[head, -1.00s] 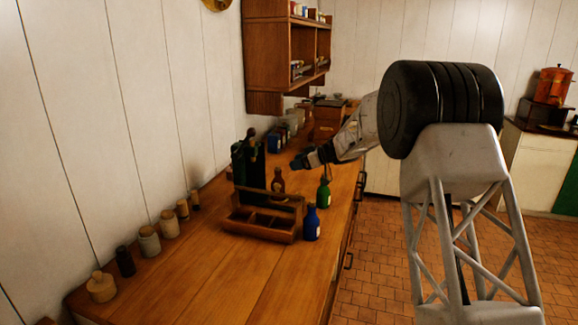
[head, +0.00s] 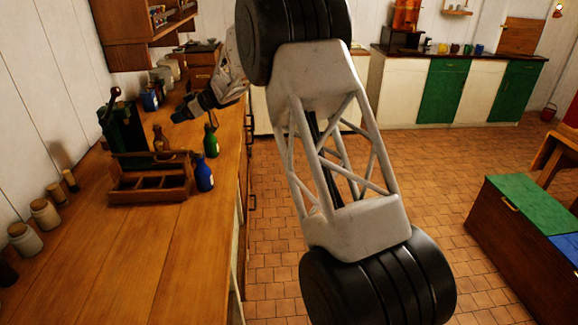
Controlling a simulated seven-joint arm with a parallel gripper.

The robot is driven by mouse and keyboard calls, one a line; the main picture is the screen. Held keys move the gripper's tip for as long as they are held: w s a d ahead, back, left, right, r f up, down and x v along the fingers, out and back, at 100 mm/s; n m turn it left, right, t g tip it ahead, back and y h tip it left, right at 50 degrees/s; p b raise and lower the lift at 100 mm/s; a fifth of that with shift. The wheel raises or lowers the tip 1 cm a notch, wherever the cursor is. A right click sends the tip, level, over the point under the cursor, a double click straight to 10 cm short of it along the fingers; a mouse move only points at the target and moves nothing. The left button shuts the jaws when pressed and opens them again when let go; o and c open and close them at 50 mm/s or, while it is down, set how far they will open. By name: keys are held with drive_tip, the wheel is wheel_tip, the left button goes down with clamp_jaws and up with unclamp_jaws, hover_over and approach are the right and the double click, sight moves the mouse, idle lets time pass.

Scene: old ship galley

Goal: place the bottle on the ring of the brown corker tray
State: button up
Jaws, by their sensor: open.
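A brown bottle (head: 158,139), a green bottle (head: 210,142) and a blue bottle (head: 205,174) stand on the wooden counter at the left. A brown wooden tray (head: 150,197) with open compartments and a raised handle bar stands beside them. A dark green corker (head: 122,128) with a lever rises behind the tray. I cannot make out a ring. The brown bottle is partly hidden behind the tray's handle bar. My gripper (head: 178,117) is open and appears empty, a little above and right of the brown bottle in the picture.
Several pale jars (head: 44,213) line the wall side of the counter (head: 110,265). Blue and white containers (head: 150,98) stand farther back, beneath a wall shelf (head: 135,50). The counter's near part is mostly clear. A chest with a green lid (head: 530,205) stands on the floor at right.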

drive_tip(key=shift+r, duration=0.1)
drive_tip(key=s+d+r+m+t+h, duration=0.25)
drive_tip(key=d+r+m+t, duration=0.35)
drive_tip(key=d+r+t, duration=0.7)
drive_tip(key=s+d+r+m+h, duration=0.35)
drive_tip(key=s+d, duration=0.35)
drive_tip(key=d, duration=0.4)
drive_tip(key=s+d+r+m+h, duration=0.3)
drive_tip(key=s+d+h, duration=0.2)
drive_tip(key=s+d, duration=0.45)
drive_tip(key=s+d+f+m+g+h, duration=0.25)
drive_tip(key=s+d, duration=0.35)
drive_tip(key=s, duration=0.4)
drive_tip(key=s+d+f+m+g+h, duration=0.2)
drive_tip(key=s+d+f, duration=0.1)
drive_tip(key=s+d, duration=0.5)
drive_tip(key=s+f+g+y, duration=0.1)
drive_tip(key=s+f+g, duration=0.2)
drive_tip(key=s, duration=1.1)
drive_tip(key=s+f+m+g+y, duration=0.1)
drive_tip(key=s+f+g, duration=0.2)
drive_tip(key=s+f, duration=0.4)
drive_tip(key=s, duration=0.7)
drive_tip(key=shift+s+f, duration=0.15)
drive_tip(key=shift+s, duration=0.1)
